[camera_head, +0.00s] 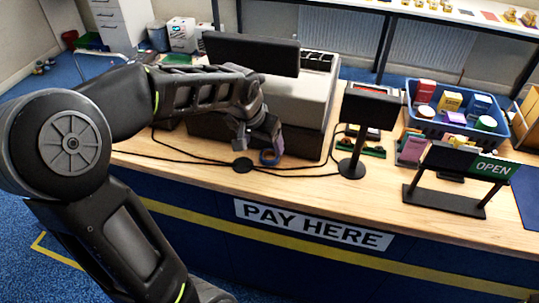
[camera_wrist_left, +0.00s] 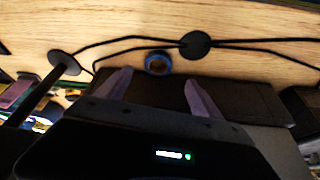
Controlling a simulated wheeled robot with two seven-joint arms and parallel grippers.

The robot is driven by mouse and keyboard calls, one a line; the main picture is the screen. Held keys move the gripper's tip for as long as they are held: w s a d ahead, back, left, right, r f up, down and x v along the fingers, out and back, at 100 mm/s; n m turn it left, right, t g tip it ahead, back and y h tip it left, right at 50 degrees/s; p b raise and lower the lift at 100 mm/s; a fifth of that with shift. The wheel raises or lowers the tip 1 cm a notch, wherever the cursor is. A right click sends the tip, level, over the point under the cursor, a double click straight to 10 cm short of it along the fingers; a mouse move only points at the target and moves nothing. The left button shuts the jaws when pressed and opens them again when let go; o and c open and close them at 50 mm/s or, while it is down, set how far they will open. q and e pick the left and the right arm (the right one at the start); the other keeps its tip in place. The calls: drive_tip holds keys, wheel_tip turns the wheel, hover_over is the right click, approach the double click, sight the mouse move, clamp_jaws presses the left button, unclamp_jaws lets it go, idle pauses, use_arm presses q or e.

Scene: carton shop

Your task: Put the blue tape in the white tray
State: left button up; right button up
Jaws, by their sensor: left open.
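The blue tape (camera_head: 268,159) is a small ring on the wooden counter, in front of the cash register. It also shows in the left wrist view (camera_wrist_left: 158,62), just beyond the fingertips and roughly midway between them. My left gripper (camera_head: 262,140) is open and empty above the counter, close to the tape. Its two fingers stand apart in the left wrist view (camera_wrist_left: 156,86). In the head view the gripper hides part of the tape. I cannot make out a white tray in either view. My right gripper is not in view.
The cash register (camera_head: 300,95) stands right behind the tape. Black cables and a round black disc (camera_head: 242,165) lie beside it. A small display on a stand (camera_head: 351,168), a blue crate (camera_head: 455,130) of boxes and an OPEN sign (camera_head: 490,168) are to the right.

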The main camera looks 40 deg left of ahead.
sight(269, 155)
use_arm(q)
drive_tip(key=shift+x, duration=1.1)
drive_tip(key=shift+w+f, duration=0.1)
drive_tip(key=shift+f, duration=0.1)
drive_tip(key=p+x, duration=0.1)
drive_tip(key=x, duration=0.3)
drive_tip(key=shift+w+f+p, duration=0.3)
drive_tip(key=shift+f+p, duration=0.05)
drive_tip(key=shift+p, duration=0.05)
drive_tip(key=shift+d, duration=0.1)
drive_tip(key=shift+c, duration=0.2)
drive_tip(key=c, duration=1.5)
